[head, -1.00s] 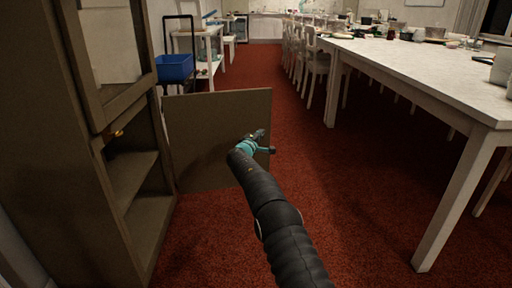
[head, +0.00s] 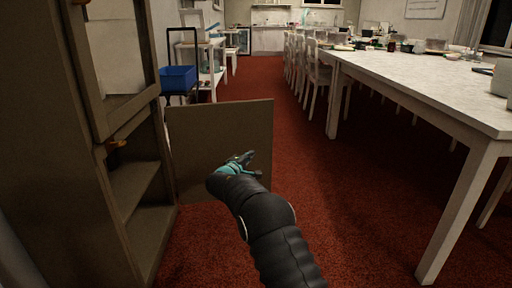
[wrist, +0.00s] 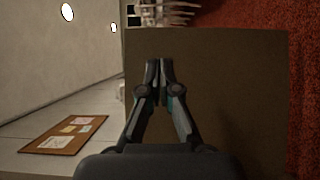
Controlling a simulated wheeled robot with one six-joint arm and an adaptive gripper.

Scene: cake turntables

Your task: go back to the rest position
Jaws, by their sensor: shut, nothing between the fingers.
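My gripper (head: 246,160) is at the end of my black-sleeved arm, in front of the open lower cabinet door (head: 222,118). It is shut and empty. In the wrist view my gripper (wrist: 160,66) has its fingertips close together, with the brown door panel (wrist: 235,95) behind them. I cannot tell whether the fingers touch the door. The tall brown cabinet (head: 75,170) stands at the left, with its lower compartment open and its shelves bare.
A long white table (head: 430,85) with several items on it runs along the right, with white chairs (head: 316,75) on its near side. A blue bin (head: 178,79) on a cart stands behind the door. Red carpet (head: 330,190) is clear between door and table.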

